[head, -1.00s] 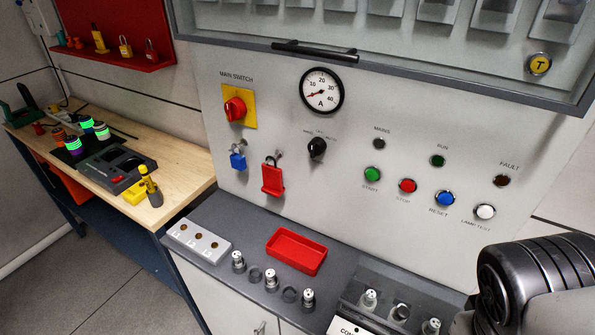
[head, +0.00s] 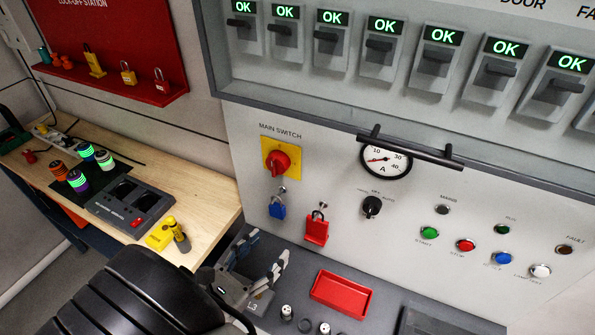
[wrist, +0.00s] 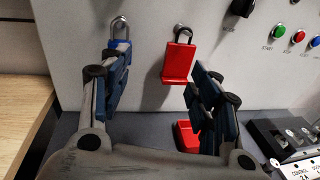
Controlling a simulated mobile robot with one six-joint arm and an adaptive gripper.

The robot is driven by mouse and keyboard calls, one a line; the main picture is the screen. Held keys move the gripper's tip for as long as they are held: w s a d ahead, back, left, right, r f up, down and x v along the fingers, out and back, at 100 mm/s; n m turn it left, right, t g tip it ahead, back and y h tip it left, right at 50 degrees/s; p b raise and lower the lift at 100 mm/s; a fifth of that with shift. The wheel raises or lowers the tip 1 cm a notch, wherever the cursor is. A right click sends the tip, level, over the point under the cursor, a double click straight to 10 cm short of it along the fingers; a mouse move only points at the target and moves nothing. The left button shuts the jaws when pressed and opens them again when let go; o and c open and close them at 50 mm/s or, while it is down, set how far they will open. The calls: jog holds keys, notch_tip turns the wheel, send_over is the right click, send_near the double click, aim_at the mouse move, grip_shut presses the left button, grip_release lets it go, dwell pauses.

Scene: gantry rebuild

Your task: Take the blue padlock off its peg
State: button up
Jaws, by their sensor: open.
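The blue padlock (head: 277,211) hangs by its shackle from a peg on the grey panel, below the yellow and red main switch (head: 281,158). In the wrist view the padlock (wrist: 121,45) is partly hidden behind my left finger, with its shackle showing above. My gripper (head: 264,252) is open and empty, below and in front of the padlock in the head view. In the wrist view the space between its fingers (wrist: 158,72) lies to the right of the padlock, apart from it as far as I can tell.
A red hanging piece (head: 316,231) is on a peg just right of the padlock; it also shows between my fingers in the wrist view. A red tray (head: 341,294) sits on the grey ledge below. A black handle bar (head: 410,151) juts out at upper right.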

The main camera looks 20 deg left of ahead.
jog(key=s+a+f+n+t+y, duration=0.1)
jog(key=s+a+n+y, duration=0.2)
jog(key=a, duration=0.1)
send_near(275, 208)
jog(key=w, duration=0.5)
jog(key=shift+w+d+f, duration=0.2)
jog(key=shift+d+f, duration=0.1)
jog(key=shift+f, duration=0.1)
jog(key=shift+w+d+r+b, duration=0.1)
jog(key=shift+w+b, duration=0.05)
jog(key=shift+w, duration=1.35)
jog(key=shift+w+d+r+b, duration=0.1)
jog(key=shift+w+b, duration=0.05)
jog(key=shift+w, duration=1.4)
jog(key=c, duration=1.2)
